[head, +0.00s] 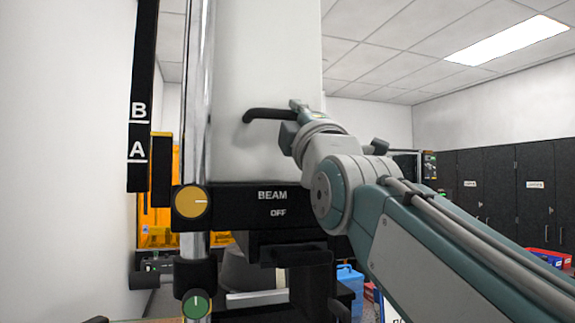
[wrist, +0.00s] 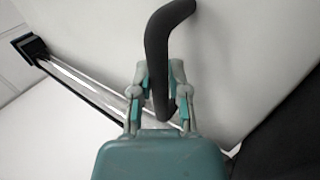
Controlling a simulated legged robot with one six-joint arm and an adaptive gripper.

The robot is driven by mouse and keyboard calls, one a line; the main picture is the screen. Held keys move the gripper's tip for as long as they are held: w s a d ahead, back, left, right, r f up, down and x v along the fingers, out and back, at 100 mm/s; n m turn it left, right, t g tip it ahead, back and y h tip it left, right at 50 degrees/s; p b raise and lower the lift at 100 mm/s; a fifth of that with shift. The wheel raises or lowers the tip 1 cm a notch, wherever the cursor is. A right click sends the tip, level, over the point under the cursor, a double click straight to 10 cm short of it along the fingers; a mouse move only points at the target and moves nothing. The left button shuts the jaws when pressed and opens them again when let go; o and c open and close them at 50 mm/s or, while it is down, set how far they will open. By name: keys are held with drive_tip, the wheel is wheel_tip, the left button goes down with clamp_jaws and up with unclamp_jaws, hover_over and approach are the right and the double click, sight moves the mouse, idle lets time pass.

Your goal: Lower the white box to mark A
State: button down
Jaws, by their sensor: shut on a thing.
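The white box (head: 265,75) is a tall body beside a bright vertical rod, its top out of frame. It also fills the wrist view (wrist: 235,60). A black handle (head: 266,113) sticks out from it. My gripper (head: 296,107) is at the handle's right end; in the wrist view its fingers are on both sides of the handle (wrist: 157,50), shut on it. Mark A (head: 137,149) is on a black strip at left, below mark B (head: 138,110). A black piece with an orange top edge (head: 161,134) stands beside the strip, its top between the lines under B and A.
Below the white box is a black panel (head: 245,208) reading BEAM OFF, with a yellow knob (head: 191,201) at its left. A green knob (head: 197,305) sits lower on the rod. Dark cabinets (head: 500,190) and colored bins stand behind at right.

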drive_tip(key=shift+w+f, duration=0.1)
drive_tip(key=shift+f, duration=1.8)
idle(0.4)
drive_tip(key=c, duration=0.6)
unclamp_jaws()
drive_tip(key=shift+w, duration=0.1)
drive_tip(key=shift+r, duration=0.1)
drive_tip(key=shift+s, duration=0.3)
drive_tip(key=v, duration=1.1)
drive_tip(key=shift+s+f, duration=0.2)
drive_tip(key=shift+f, duration=0.1)
